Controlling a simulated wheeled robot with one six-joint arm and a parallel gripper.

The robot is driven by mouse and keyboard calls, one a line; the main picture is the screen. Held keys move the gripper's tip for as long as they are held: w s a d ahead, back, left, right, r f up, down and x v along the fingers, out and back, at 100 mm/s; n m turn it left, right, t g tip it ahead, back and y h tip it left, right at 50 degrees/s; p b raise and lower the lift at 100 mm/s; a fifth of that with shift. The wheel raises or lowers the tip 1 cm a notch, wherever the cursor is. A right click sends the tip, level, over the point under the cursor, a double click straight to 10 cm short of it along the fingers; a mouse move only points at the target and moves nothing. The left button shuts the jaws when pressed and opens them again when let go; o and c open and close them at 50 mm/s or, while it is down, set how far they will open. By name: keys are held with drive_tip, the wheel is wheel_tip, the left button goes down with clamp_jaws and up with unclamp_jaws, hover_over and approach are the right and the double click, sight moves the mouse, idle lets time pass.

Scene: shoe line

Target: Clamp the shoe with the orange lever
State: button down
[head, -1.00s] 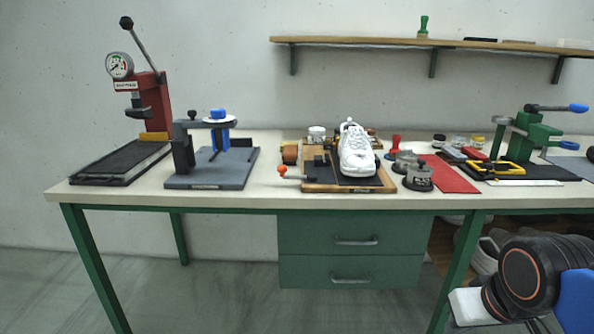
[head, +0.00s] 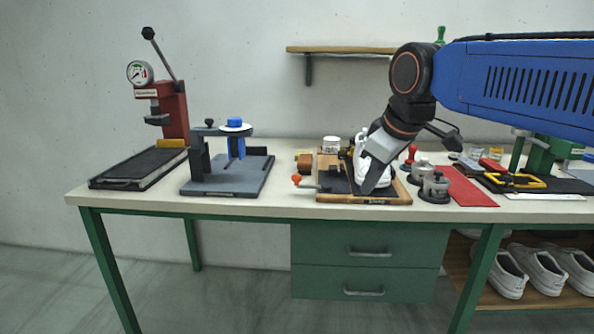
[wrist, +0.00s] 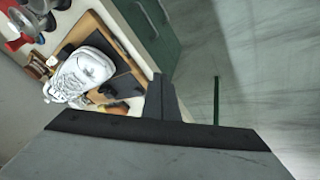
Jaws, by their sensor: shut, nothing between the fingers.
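The white shoe (head: 360,148) is on a wooden board with a dark pad (head: 390,199) on the bench, partly hidden behind my gripper. In the wrist view the shoe (wrist: 84,70) shows whole, lying on the board (wrist: 92,24). The orange-knobbed lever (head: 297,179) sticks out at the board's left front side. My gripper (head: 369,188) is shut and empty, pointing down in front of the shoe, to the right of the orange knob. Whether it touches the board or shoe cannot be told. In the wrist view my gripper's dark finger (wrist: 164,98) shows beside the board's edge.
A grey fixture with a blue knob (head: 236,123) and a red press (head: 173,112) stand to the left. Grey round weights (head: 435,187), a red mat (head: 468,186) and a green clamp (head: 540,155) are to the right.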

drive_tip(key=w+a+r+n, duration=0.2)
drive_tip(key=w+a+r, duration=0.1)
drive_tip(key=a, duration=0.4)
drive_tip(key=w+a+r+n+y, duration=0.1)
drive_tip(key=w+a+r+n, duration=0.2)
drive_tip(key=a, duration=0.4)
drive_tip(key=shift+a+r, duration=0.3)
drive_tip(key=shift+r, duration=0.1)
approach(293, 179)
wheel_tip(293, 179, down, 3)
drive_tip(key=s+a, duration=0.2)
drive_tip(key=w, duration=0.1)
drive_tip(key=f, duration=0.1)
drive_tip(key=w, duration=0.1)
drive_tip(key=shift+w+d+f, duration=0.2)
drive_tip(key=shift+w+d, duration=0.1)
drive_tip(key=shift+w, duration=0.05)
drive_tip(key=shift+w+f, duration=0.2)
drive_tip(key=shift+w, duration=0.35)
drive_tip(key=shift+w, duration=0.1)
drive_tip(key=shift+w+m, duration=0.2)
drive_tip(key=shift+m, duration=0.2)
